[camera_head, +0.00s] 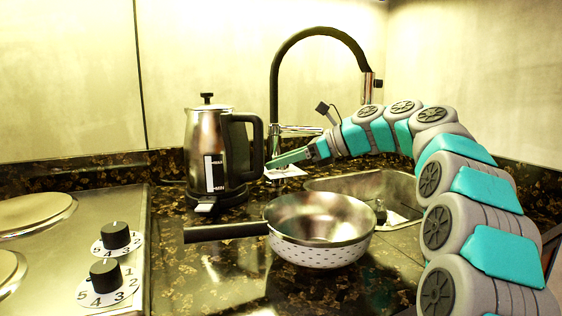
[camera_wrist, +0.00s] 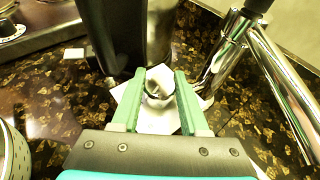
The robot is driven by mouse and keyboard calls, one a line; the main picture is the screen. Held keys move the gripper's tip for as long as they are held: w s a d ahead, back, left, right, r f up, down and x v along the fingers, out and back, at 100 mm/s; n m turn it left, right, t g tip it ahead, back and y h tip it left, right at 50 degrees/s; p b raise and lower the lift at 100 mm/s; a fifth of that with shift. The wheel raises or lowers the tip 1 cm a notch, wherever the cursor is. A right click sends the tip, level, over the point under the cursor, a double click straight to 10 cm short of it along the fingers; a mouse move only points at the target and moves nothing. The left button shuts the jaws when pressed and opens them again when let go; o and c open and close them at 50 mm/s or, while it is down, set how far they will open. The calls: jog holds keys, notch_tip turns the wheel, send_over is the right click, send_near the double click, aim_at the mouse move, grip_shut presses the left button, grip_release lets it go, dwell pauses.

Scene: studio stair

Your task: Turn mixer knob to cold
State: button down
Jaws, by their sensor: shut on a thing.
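The mixer knob (camera_wrist: 160,84) is a small chrome piece above a white plate (camera_wrist: 128,92), seen in the wrist view between my teal fingers. My gripper (camera_wrist: 159,76) is shut on it, with one finger on each side. In the head view my gripper (camera_head: 278,163) reaches in from the right, low beside the kettle and in front of the faucet (camera_head: 274,100). The white plate shows under the fingers there, but the knob itself is hidden. I cannot read any cold or hot marking on the plate.
A steel kettle (camera_head: 203,150) stands close left of my gripper. A pan (camera_head: 320,246) with a dark handle sits in front, beside the sink (camera_head: 365,188). The faucet's chrome column (camera_wrist: 222,62) is close on the right in the wrist view. Stove knobs (camera_head: 116,235) are at left.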

jog(key=shift+r+n+g+y, duration=0.1)
jog(key=shift+n+g+y, duration=0.2)
jog(key=shift+n+g, duration=0.35)
jog(key=shift+c, duration=2.1)
grip_release()
jog(key=s+d+r, duration=0.1)
jog(key=s+d, duration=0.2)
jog(key=d, duration=1.1)
jog(key=shift+d, duration=0.15)
